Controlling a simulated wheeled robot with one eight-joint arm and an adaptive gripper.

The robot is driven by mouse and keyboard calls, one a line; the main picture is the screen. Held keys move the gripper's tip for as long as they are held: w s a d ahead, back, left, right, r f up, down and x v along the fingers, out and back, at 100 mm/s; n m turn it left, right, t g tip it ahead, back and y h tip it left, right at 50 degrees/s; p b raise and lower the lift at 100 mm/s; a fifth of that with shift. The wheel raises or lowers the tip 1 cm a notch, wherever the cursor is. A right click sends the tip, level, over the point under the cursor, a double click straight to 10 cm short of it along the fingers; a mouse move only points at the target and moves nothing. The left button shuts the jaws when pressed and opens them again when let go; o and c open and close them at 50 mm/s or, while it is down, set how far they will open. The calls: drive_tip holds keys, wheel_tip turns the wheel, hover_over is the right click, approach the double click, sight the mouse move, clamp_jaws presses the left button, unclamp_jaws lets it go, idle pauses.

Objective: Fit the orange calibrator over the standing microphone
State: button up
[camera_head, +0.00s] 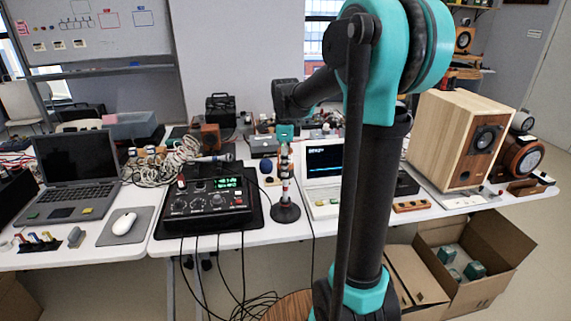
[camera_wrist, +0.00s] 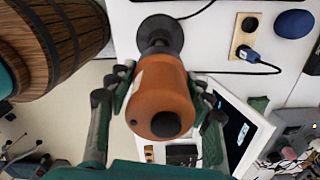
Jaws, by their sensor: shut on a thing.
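The orange calibrator (camera_wrist: 160,93) is held between the two fingers of my gripper (camera_wrist: 160,92) in the wrist view, its end with a dark round spot facing the camera. Just beyond it is the round black base of the microphone stand (camera_wrist: 160,30), with a short piece of post showing. In the head view the stand's base (camera_head: 286,212) is on the table, its post upright, and my gripper (camera_head: 285,148) is small above it. The microphone's top is hidden behind the calibrator in the wrist view. I cannot tell whether the calibrator is around it or only above it.
A black mixer-like unit (camera_head: 207,200) stands left of the stand, and a white device with a screen (camera_head: 323,165) stands right. A blue dome (camera_head: 265,165) is behind. A wooden barrel (camera_wrist: 60,40) is near the table's front. Cables hang over the front edge.

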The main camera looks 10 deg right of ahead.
drive_tip(key=shift+f, duration=0.4)
idle(0.3)
drive_tip(key=o, duration=1.5)
drive_tip(key=shift+c, duration=0.2)
